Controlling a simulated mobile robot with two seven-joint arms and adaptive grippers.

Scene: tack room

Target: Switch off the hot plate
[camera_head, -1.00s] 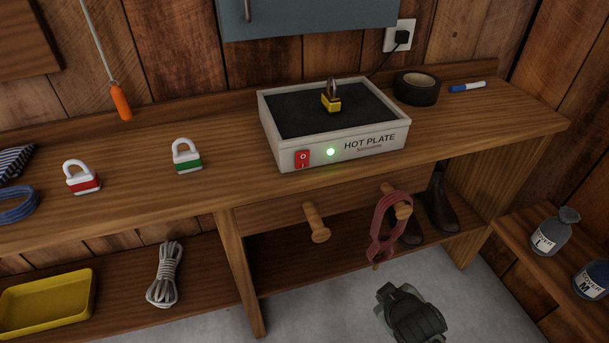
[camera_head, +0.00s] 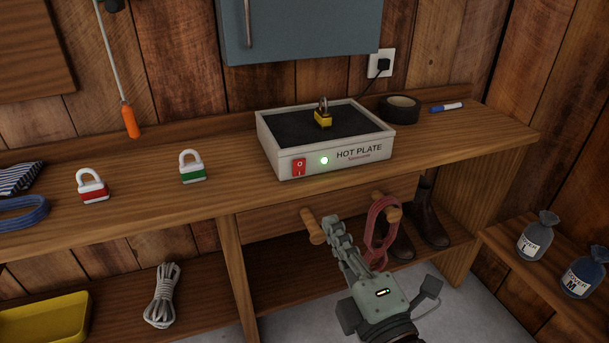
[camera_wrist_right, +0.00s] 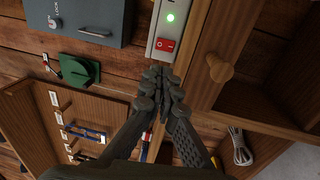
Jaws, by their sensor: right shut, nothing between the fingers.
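The hot plate (camera_head: 270,130) is a white box with a dark top, standing on the wooden bench. The switch (camera_wrist_right: 166,45) and the glowing light (camera_wrist_right: 170,17) also show in the right wrist view. My right gripper (camera_head: 334,224) is shut and empty, below and in front of the bench edge, apart from the switch. In the wrist view its fingertips (camera_wrist_right: 158,75) lie just below the switch. My left gripper is not in view.
A drawer with wooden knobs (camera_head: 312,227) is under the bench, close to my right gripper; a red cord (camera_head: 379,232) hangs at one knob. Red and green padlocks stand left of the hot plate. A black tape roll (camera_head: 399,107) is at right. A cable runs to the wall socket (camera_head: 381,64).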

